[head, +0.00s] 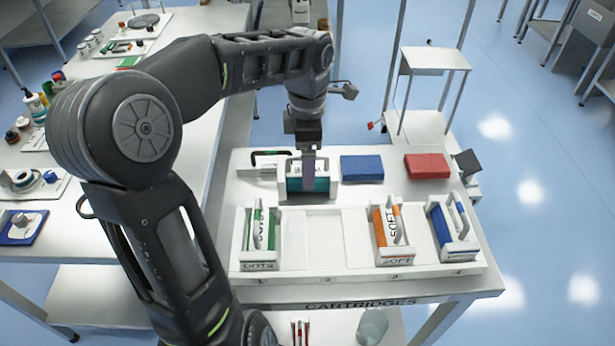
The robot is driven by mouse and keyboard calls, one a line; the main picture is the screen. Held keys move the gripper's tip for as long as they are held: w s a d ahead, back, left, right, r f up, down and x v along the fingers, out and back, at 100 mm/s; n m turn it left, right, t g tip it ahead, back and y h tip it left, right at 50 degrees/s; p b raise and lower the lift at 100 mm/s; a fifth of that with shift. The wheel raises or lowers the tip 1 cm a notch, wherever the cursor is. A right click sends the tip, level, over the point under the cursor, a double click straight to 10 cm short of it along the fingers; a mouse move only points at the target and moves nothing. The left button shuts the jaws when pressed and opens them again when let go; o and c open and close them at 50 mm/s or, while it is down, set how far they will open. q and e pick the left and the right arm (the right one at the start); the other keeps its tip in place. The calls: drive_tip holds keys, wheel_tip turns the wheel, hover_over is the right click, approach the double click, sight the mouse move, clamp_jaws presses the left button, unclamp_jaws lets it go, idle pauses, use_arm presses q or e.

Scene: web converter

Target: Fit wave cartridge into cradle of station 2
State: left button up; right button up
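A teal-and-white cartridge (294,184) stands upright at a white block-like holder on the cartridge table, behind the rack. Its lettering is too covered to read, so I cannot confirm that it is the wave cartridge. My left gripper (309,185) points straight down at this cartridge, and a finger overlaps its front. The fingertips are too small and overlapped to show whether they grip it. Whether the cartridge is seated in the holder is unclear. My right gripper is not in view.
The white rack (335,262) has a green DOTS cartridge (258,240) in slot 1, an orange SOFT cartridge (388,235) in slot 3 and a blue one (452,230) in slot 4. Slot 2 is empty. A blue block (362,168) and a red block (427,166) lie behind.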

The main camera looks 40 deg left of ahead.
use_arm(q)
drive_tip(key=shift+f, duration=1.5)
clamp_jaws()
